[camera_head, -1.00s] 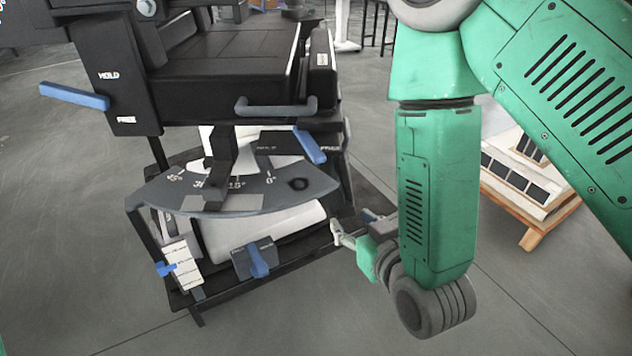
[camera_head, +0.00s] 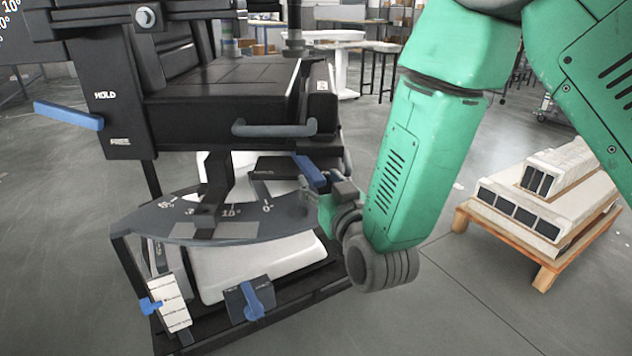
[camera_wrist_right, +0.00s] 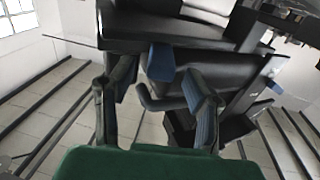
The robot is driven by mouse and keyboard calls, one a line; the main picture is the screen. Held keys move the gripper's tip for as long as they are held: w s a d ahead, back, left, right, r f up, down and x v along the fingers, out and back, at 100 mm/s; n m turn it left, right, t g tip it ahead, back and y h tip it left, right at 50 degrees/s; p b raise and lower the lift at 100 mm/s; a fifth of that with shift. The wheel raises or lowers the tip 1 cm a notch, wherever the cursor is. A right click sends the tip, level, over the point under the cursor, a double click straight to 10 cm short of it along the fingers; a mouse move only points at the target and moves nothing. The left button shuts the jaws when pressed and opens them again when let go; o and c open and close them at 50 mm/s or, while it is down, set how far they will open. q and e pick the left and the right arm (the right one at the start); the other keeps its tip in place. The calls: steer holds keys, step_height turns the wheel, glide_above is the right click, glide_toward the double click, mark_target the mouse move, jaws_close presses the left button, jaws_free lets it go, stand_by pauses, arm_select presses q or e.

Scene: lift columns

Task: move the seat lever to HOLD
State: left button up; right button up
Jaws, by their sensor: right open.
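A blue lever (camera_head: 311,172) sticks out under the right side of the black seat (camera_head: 225,85), beside a dark plate (camera_head: 270,167) with small lettering. Its setting is hard to read. My right gripper (camera_head: 318,193) is at this lever, partly hidden by its own wrist. In the right wrist view the open fingers (camera_wrist_right: 158,84) stand either side of the lever's blue end (camera_wrist_right: 161,62), with gaps showing; I see no grip on it. Another blue lever (camera_head: 68,115) sticks out left from a black panel marked HOLD above and FREE below, at HOLD's lower side. My left gripper is not in view.
A grey curved handle (camera_head: 275,129) is just above the right gripper. A grey angle scale (camera_head: 220,228) lies below the seat. A blue knob (camera_head: 253,300) and a white scale with blue slider (camera_head: 168,302) sit lower. A wooden pallet (camera_head: 545,272) stands right.

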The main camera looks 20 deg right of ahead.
mark_target(308, 167)
steer(key=shift+w, duration=1.2)
jaws_close()
